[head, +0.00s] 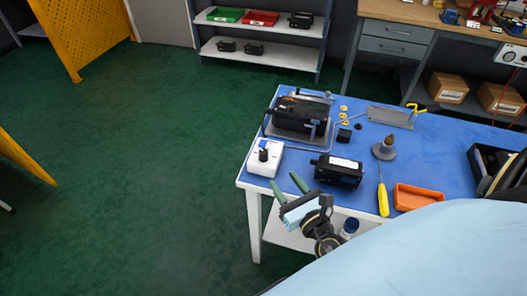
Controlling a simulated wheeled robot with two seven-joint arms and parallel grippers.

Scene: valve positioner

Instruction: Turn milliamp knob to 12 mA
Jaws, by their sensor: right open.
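A white box (259,167) sits at the left front corner of the blue-topped table (365,155). It carries a black knob (263,155) on its upper face. I take this to be the milliamp knob; its markings and the reading it points to are too small to read. My right gripper (283,177) is at the table's front edge, just below and right of the white box. Its two green fingers point up toward the box, apart and empty, and do not appear to touch the knob. My left gripper is not in view.
A black device (339,171) lies right of the gripper, and a larger black device (300,115) on a stand is behind the box. A yellow-handled screwdriver (383,200) and orange tray (418,196) lie farther right.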

